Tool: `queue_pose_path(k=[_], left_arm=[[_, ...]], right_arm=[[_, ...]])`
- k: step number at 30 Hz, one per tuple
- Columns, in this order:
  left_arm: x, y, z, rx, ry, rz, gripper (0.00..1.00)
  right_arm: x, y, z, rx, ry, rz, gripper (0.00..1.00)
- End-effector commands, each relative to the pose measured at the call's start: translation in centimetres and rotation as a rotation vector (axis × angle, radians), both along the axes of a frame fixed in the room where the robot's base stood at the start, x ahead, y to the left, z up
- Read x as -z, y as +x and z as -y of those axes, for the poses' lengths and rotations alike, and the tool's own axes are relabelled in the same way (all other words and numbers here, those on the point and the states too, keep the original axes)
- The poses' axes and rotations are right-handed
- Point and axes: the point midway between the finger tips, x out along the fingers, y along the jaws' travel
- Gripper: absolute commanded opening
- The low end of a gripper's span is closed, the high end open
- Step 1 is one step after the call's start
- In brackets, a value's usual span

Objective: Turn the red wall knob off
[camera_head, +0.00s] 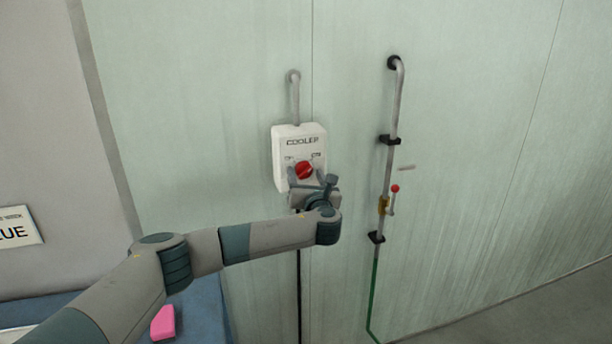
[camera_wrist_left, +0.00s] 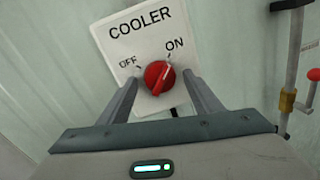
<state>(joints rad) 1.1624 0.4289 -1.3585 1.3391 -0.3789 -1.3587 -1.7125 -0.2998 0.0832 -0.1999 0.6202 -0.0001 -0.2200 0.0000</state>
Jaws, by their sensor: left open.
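The red knob (camera_head: 304,169) sits on the front of a white wall box (camera_head: 284,143) marked COOLER. In the left wrist view the knob (camera_wrist_left: 158,76) lies between the OFF label at its upper left and the ON label at its upper right. Its raised ridge appears to lean toward ON. My left gripper (camera_head: 311,184) is open in front of the box. In the left wrist view its two fingers (camera_wrist_left: 161,82) stand on either side of the knob, with gaps visible. I cannot tell how far the fingertips are from the box face. My right gripper is not in view.
A grey pipe (camera_head: 391,160) with a red-tipped lever (camera_head: 395,189) runs down the wall right of the box. A blue surface (camera_head: 203,318) with a pink block (camera_head: 163,323) is at lower left. The wall left of the box is clear.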

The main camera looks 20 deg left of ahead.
Motion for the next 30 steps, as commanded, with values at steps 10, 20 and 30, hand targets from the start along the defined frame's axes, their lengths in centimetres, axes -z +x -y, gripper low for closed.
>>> queue_pose_path(k=[10,20,30], left_arm=[[0.0,0.0,0.0,0.0,0.0,0.0,0.18],[0.3,0.0,0.0,0.001,-0.029,0.018,0.18],[0.7,0.0,0.1,0.001,-0.178,0.119,0.18]], right_arm=[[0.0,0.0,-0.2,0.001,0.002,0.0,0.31],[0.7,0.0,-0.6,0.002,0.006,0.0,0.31],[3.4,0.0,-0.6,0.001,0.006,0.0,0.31]])
